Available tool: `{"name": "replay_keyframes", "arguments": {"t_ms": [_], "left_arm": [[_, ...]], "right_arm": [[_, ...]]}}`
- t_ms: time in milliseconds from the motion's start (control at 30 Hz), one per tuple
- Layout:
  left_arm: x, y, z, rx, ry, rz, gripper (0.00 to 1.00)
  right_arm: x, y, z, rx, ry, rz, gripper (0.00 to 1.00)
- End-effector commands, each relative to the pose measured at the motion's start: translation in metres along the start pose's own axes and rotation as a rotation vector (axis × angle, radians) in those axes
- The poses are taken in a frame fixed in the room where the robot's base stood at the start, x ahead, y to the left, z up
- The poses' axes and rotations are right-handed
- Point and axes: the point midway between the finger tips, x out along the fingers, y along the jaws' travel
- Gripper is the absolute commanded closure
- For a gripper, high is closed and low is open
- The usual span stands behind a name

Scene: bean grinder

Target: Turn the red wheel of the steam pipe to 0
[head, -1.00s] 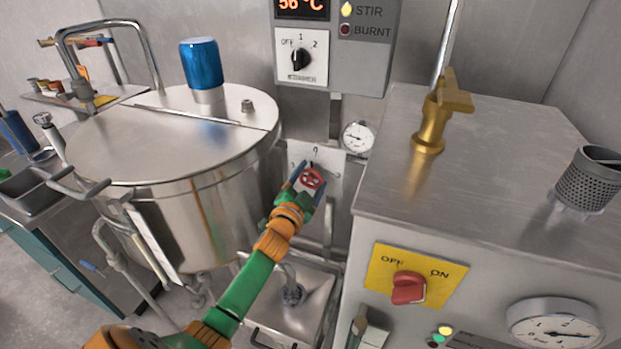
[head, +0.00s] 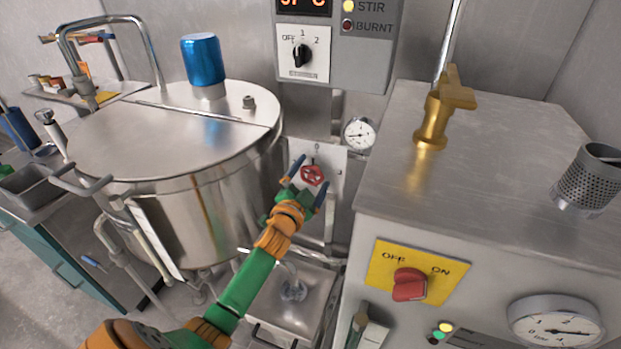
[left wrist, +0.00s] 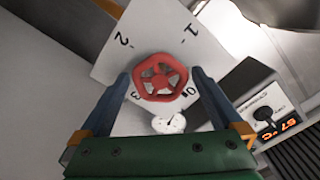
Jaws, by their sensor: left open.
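The red wheel (head: 312,175) sits on a white plate (head: 331,166) on the back wall, right of the steel kettle. In the left wrist view the wheel (left wrist: 160,77) faces me, with the numbers 0, 1, 2 and 3 around it on the plate (left wrist: 150,28). A small dark mark at the wheel's edge appears to point to 0. My left gripper (head: 314,170) is open in front of the wheel. In the left wrist view its blue fingers (left wrist: 161,74) stand on either side of the wheel, apart from its rim. My right gripper is out of view.
The steel kettle (head: 172,140) is left of my left arm. A steel cabinet (head: 480,190) with a red switch (head: 409,285) stands to the right. A control box (head: 340,45) hangs above the wheel, and a small gauge (head: 359,134) is beside the plate.

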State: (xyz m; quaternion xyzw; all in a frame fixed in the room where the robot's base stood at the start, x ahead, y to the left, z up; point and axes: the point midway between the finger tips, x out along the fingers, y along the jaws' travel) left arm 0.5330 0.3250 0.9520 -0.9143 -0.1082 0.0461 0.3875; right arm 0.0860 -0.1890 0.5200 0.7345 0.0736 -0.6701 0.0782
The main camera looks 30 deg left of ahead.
Motion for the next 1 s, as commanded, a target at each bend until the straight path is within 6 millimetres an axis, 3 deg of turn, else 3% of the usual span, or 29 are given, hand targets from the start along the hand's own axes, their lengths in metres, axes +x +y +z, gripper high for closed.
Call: {"name": "replay_keyframes", "arguments": {"t_ms": [400,900,1000], "left_arm": [[-0.063,0.001,0.001,0.0,-0.002,0.002,0.0],[-0.07,0.001,0.001,-0.003,-0.006,0.004,0.0],[-0.084,0.023,0.015,-0.066,-0.106,0.071,0.0]], "right_arm": [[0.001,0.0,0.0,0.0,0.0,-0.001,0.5],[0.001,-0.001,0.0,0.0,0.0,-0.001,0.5],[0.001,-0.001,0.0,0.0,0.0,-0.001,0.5]]}}
